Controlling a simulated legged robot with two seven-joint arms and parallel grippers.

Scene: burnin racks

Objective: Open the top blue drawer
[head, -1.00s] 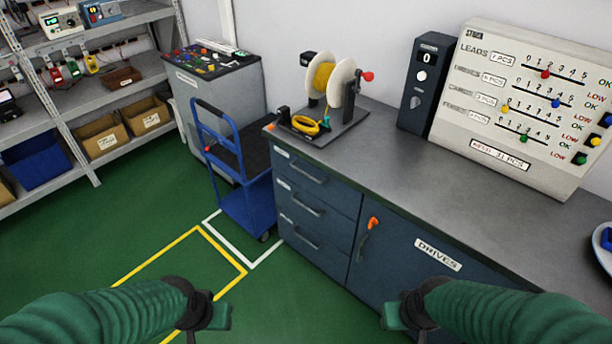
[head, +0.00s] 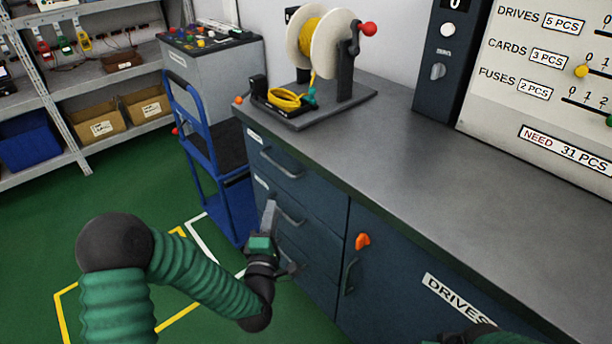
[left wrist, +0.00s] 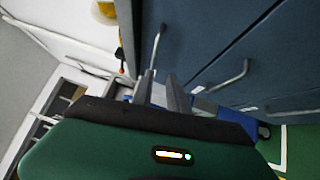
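The top blue drawer (head: 318,183) is at the upper left of the dark blue cabinet under the bench and looks closed. Its grey bar handle (head: 280,163) is on its front. My left gripper (head: 270,208) is in front of the drawer stack, lower than the top handle and near the middle drawer's handle (head: 291,217). In the left wrist view, the two fingers (left wrist: 162,92) are apart with nothing between them, and a bar handle (left wrist: 157,48) shows just beyond them. Only a bit of my right arm shows at the bottom edge; its gripper is out of sight.
A blue trolley (head: 205,150) stands close left of the drawers. Green floor is free in front.

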